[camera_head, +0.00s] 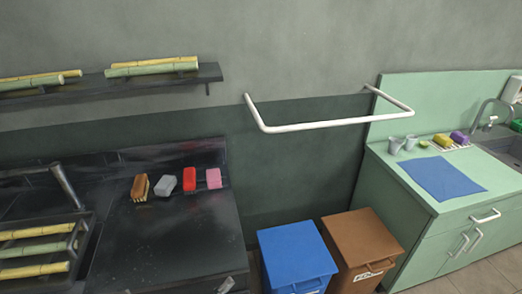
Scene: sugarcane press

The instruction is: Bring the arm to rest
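Neither of my grippers nor either arm can be made out in the head view. A dark counter (165,240) fills the lower left. On it are a brown brush (140,187), a grey block (165,186), a red block (190,179) and a pink block (214,178) in a row. A rack at the lower left holds several sugarcane pieces (36,248). A metal lever (66,185) leans behind it. A small grey part (226,285) shows at the counter's front edge; I cannot tell what it is.
A wall shelf (206,76) holds more cane. A white rail (320,124) juts from the wall. A blue bin (296,248) and a brown bin (362,240) stand below. The green counter (425,206) bears a blue cloth (444,178), cups and a sink (508,150).

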